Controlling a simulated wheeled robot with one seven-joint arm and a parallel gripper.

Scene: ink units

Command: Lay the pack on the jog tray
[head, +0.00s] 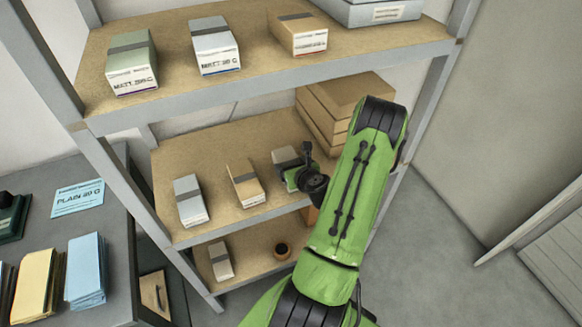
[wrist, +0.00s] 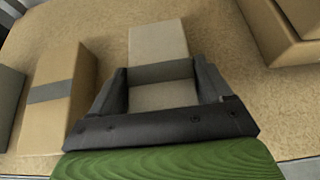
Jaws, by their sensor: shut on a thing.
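My gripper (wrist: 160,84) is shut on a pale grey-beige pack (wrist: 158,42) with a darker grey band. One dark finger is on each side of it. In the head view the held pack (head: 286,157) is at the right of the middle shelf's row, partly hidden by my gripper (head: 300,172). It appears to rest on or just above the shelf; I cannot tell which. I cannot pick out the jog tray for certain in either view.
A tan banded pack (wrist: 58,92) stands close left of the held one. A grey pack (head: 190,200) is farther left. Tan boxes (head: 342,105) are stacked behind on the right. The upper shelf (head: 172,75) overhangs. A dark desk (head: 115,255) with coloured paper stacks (head: 86,270) is at left.

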